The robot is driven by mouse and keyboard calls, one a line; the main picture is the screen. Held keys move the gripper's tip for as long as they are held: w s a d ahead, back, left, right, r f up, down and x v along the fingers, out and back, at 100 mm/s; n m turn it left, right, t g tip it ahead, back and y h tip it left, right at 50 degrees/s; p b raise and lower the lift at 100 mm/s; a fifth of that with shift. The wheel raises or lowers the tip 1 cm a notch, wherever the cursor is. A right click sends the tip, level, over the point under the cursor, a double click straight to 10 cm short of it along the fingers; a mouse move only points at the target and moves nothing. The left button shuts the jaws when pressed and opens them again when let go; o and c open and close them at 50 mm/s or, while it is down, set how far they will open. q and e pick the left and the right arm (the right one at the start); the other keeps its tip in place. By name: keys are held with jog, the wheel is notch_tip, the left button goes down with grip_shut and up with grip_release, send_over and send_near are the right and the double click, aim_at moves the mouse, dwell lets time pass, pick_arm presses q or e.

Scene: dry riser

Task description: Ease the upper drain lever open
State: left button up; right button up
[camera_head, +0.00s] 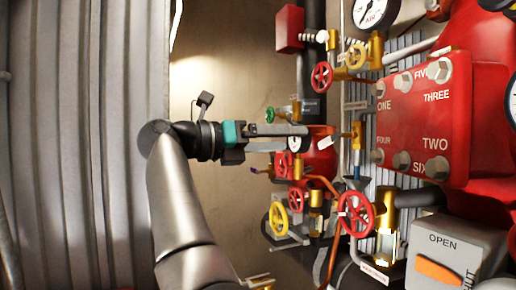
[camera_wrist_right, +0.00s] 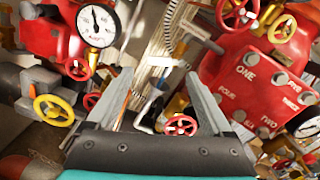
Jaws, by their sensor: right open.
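A brass valve with a short light-tipped lever (camera_head: 326,143) sits on the thin vertical pipe left of the red numbered block. It looks like the upper drain lever, but I cannot be sure. My right gripper (camera_head: 297,138) reaches in from the left, its fingers level with this lever and a little left of it. The fingers are apart, with nothing seen between them. The right wrist view also shows the open gripper (camera_wrist_right: 156,80), with pipes behind it; I cannot pick out the lever clearly there. A dark-tipped lever (camera_head: 256,170) shows below the fingers. My left gripper is not in view.
Red handwheels (camera_head: 355,213) and a yellow handwheel (camera_head: 278,218) crowd the pipes below the gripper. The red numbered block (camera_head: 420,125) stands to the right. A pressure gauge (camera_wrist_right: 98,26) is at upper left in the wrist view. The corrugated wall (camera_head: 80,130) is at left.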

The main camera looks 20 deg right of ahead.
jog(key=shift+s+a, duration=0.2)
jog(key=shift+a, duration=2.3)
